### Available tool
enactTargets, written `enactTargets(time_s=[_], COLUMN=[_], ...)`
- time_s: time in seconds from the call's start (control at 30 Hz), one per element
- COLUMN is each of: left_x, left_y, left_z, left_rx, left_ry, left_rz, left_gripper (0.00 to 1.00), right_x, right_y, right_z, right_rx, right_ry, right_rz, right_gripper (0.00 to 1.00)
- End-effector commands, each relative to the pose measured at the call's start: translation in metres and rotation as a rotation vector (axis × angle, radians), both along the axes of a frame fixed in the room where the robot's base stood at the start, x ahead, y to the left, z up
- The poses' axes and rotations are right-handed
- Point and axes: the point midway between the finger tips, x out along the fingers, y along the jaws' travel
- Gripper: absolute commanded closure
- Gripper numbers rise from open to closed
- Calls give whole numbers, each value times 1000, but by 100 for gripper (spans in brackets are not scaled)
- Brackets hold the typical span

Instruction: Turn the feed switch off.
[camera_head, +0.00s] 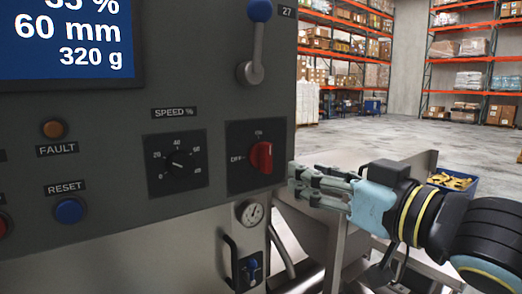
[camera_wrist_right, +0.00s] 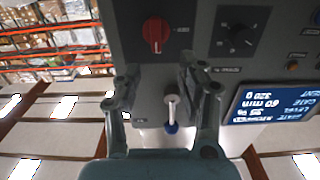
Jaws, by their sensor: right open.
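The feed switch is a red rotary knob (camera_head: 262,157) on a black plate, with ON marked above it and OFF to its left. The knob stands about upright, in line with ON. It also shows in the wrist view (camera_wrist_right: 155,34), which is upside down. My right gripper (camera_head: 297,182) is just right of the panel's edge, beside and slightly below the knob, apart from it. In the wrist view its two fingers (camera_wrist_right: 160,86) are spread with nothing held between them. My left gripper is in neither view.
A blue-balled lever (camera_head: 255,45) sticks out above the switch. A speed dial (camera_head: 178,166) is to its left, with an orange fault lamp (camera_head: 53,129) and a blue reset button (camera_head: 69,211) further left. A gauge (camera_head: 251,213) is below. A blue bin (camera_head: 462,190) stands right.

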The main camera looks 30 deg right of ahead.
Motion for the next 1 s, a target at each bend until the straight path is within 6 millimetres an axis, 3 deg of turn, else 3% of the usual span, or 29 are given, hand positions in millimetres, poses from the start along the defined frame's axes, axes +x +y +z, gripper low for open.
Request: enactTargets(time_s=[0.17,0.3,0.7,1.0], left_x=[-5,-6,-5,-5], left_y=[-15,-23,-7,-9], left_z=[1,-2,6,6], left_rx=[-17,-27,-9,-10], left_ry=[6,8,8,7], left_rz=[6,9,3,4], left_gripper=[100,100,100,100], right_x=[7,24,95,107], right_y=[0,2,12,14], right_z=[1,1,1,0], right_rx=[-2,3,0,-3], right_ry=[5,3,5,8], right_rz=[-4,-5,-2,0], right_gripper=[60,60,60,60])
